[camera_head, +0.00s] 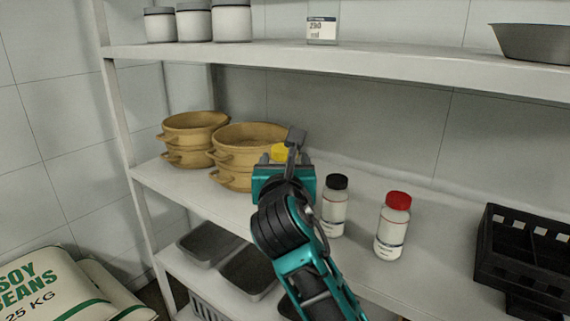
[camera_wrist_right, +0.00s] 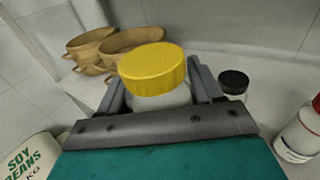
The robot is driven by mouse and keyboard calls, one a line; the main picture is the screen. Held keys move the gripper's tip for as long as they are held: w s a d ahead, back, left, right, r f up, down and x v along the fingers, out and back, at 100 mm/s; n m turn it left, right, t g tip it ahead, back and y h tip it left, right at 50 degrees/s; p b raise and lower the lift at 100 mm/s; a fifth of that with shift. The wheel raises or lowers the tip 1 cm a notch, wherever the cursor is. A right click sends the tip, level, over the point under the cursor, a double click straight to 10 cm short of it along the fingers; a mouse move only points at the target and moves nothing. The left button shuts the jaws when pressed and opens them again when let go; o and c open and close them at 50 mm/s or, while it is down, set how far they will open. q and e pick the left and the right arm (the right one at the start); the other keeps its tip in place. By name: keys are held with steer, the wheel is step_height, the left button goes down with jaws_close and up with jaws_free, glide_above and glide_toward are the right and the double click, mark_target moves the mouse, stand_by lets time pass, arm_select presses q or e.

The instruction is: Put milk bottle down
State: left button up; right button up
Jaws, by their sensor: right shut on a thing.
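A bottle with a yellow cap (camera_head: 281,152) is in my right gripper (camera_head: 288,157), over the middle shelf (camera_head: 161,181). In the right wrist view the yellow cap (camera_wrist_right: 153,69) and pale bottle shoulder sit between the two grey fingers (camera_wrist_right: 157,88). The gripper is shut on this bottle. Its lower part is hidden in both views, so I cannot tell whether it touches the shelf. A black-capped bottle (camera_head: 334,206) and a red-capped bottle (camera_head: 392,227) stand upright on the shelf, to the right of the gripper. My left gripper is not in view.
Stacked tan pots (camera_head: 194,136) and (camera_head: 240,154) more tan pots stand left of the gripper. A black crate (camera_head: 523,250) is at the right. The upper shelf (camera_head: 400,68) runs above. Dark trays (camera_head: 250,271) lie below. A soy bean sack (camera_head: 48,290) is at lower left.

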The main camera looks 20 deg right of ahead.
steer(key=s+d+f+n+y, duration=0.2)
steer(key=s+f+y, duration=0.3)
steer(key=s+f, duration=0.9)
steer(key=shift+s+d+f+n+t, duration=0.3)
steer(key=shift+d+f+n+t, duration=0.1)
steer(key=shift+f+n, duration=0.45)
steer(key=shift+a, duration=0.1)
